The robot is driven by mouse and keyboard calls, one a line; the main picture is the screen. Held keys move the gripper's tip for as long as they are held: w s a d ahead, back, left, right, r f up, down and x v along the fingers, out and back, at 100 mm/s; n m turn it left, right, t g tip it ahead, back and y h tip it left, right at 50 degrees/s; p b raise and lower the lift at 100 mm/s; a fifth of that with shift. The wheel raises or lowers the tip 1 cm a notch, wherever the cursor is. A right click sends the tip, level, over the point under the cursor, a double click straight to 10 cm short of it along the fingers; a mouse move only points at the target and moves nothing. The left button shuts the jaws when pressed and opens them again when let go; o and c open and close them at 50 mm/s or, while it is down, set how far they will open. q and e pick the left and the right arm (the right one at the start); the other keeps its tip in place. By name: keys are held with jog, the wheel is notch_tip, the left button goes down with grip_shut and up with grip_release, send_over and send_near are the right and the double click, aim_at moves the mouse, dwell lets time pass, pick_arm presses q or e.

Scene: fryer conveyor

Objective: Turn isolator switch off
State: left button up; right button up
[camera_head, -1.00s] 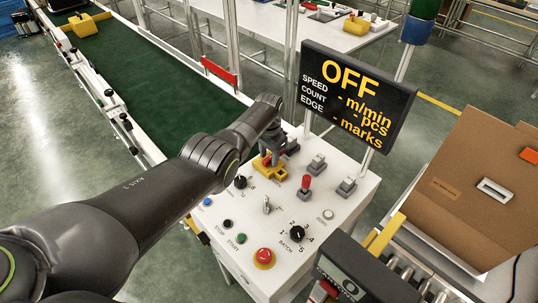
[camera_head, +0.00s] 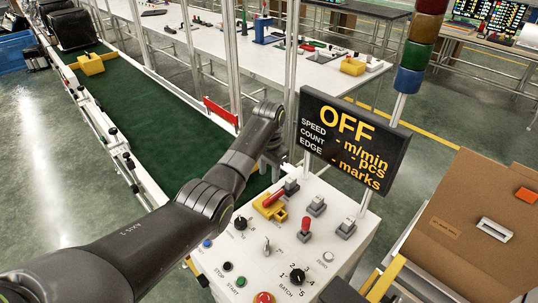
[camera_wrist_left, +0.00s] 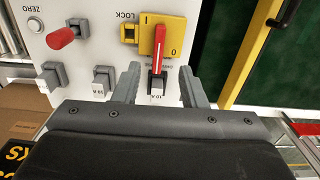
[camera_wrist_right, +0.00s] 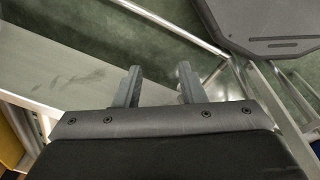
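The isolator switch is a yellow plate (camera_head: 268,210) with a red handle (camera_head: 274,198) on the white control panel. My left gripper (camera_head: 270,163) is above the panel's far edge. Its fingers (camera_wrist_left: 160,88) are open, one on each side of the breaker and handle end in the picture; no contact shows. My right gripper (camera_wrist_right: 158,88) is open and empty, outside the head view.
The display (camera_head: 352,140) reads OFF and stands behind the panel (camera_head: 235,262). Knobs, buttons, grey switches and a red emergency stop (camera_head: 263,298) crowd the panel. The green conveyor (camera_head: 160,120) runs behind it. A cardboard box (camera_head: 470,215) stands at the right.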

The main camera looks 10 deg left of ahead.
pick_arm(q)
notch_tip(320, 180, up, 6)
jog(key=b, duration=0.1)
dwell(0.6)
